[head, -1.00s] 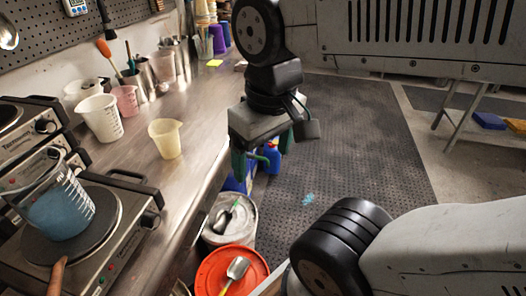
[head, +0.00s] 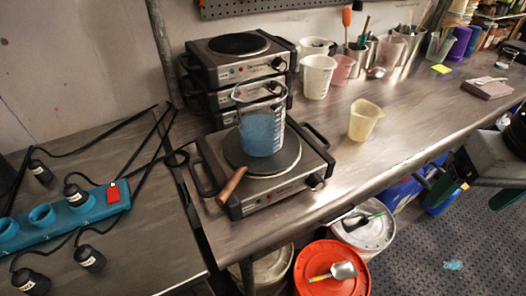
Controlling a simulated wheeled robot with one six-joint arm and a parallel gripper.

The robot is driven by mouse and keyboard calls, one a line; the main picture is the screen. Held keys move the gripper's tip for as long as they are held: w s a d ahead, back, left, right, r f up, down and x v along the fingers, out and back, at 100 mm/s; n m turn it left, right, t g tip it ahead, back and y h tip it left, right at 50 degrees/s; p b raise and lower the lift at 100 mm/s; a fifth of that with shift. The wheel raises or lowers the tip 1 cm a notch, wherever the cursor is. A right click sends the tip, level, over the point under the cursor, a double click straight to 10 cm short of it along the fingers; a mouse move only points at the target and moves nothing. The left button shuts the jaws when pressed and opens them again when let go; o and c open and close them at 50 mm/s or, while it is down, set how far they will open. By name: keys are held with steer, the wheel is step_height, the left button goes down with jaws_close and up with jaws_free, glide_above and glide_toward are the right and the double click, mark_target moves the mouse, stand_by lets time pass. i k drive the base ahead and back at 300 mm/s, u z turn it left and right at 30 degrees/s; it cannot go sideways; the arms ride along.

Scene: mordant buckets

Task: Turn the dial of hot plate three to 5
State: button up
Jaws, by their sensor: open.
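A hot plate (head: 282,197) stands on the steel bench with a beaker of blue liquid (head: 262,132) on its round top. Its dark dial (head: 314,180) is at the right of its front face; the setting is too small to read. Behind it is a stack of several similar hot plates (head: 232,75), with a dial (head: 278,64) on the top one. I cannot tell which plate is number three. My gripper (head: 474,193), with green fingers, is at the right edge, open and empty, beyond the bench's front edge and far from the dials. Part of it is cut off.
A wooden handle (head: 231,186) sticks out over the front plate's left corner. A yellow beaker (head: 364,120) stands right of the plate. A teal power strip (head: 68,212) with black plugs lies on the left table. Buckets, one with an orange lid (head: 318,272), stand below the bench.

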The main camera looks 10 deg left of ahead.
mark_target(315, 182)
steer(key=u, duration=0.55)
steer(key=k, duration=1.1)
steer(key=z, duration=0.55)
